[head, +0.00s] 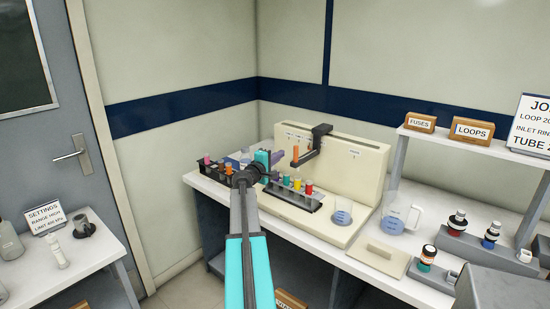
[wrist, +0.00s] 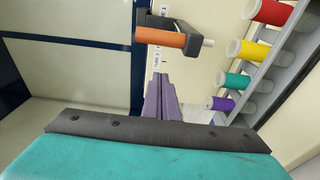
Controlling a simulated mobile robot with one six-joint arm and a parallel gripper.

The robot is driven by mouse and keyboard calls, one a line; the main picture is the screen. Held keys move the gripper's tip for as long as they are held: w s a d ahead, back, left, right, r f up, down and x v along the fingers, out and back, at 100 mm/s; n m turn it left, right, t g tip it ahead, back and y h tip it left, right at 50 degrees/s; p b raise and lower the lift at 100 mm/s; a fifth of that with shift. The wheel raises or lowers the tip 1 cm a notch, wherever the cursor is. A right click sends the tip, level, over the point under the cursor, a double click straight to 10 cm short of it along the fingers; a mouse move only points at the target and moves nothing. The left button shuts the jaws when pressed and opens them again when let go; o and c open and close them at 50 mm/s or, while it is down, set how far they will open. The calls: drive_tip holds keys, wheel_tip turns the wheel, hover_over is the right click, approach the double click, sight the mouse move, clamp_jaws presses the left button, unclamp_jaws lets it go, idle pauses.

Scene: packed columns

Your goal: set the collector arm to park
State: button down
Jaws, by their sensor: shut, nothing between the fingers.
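The collector arm (head: 317,142) is a black bracket on the front of the cream collector housing (head: 345,167). An orange cylinder (head: 296,152) hangs from its end, toward the left part of the housing; small labels there and farther right are too small to read in the head view. In the wrist view the black arm (wrist: 160,22) shows at the top with the orange cylinder (wrist: 160,38) and its pale tip. My gripper (head: 279,156) has purple fingers, pressed together and empty. They show in the wrist view (wrist: 160,80), pointing toward the cylinder with a visible gap.
A rack with colored tubes (head: 293,192) stands on the collector base below my gripper; another dark rack (head: 214,169) is to its left. The wall behind is bare.

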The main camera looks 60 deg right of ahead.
drive_tip(key=s, duration=0.1)
drive_tip(key=s+p, duration=0.2)
drive_tip(key=s, duration=0.1)
drive_tip(key=shift+d, duration=0.25)
idle(0.4)
idle(0.4)
drive_tip(key=s+a+b, duration=0.2)
drive_tip(key=s+a, duration=0.1)
drive_tip(key=s, duration=0.8)
drive_tip(key=s+a+b, duration=0.3)
drive_tip(key=s, duration=0.8)
drive_tip(key=shift+s, duration=0.3)
drive_tip(key=shift+f, duration=0.1)
drive_tip(key=shift+d+b, duration=0.1)
drive_tip(key=shift+b, duration=0.2)
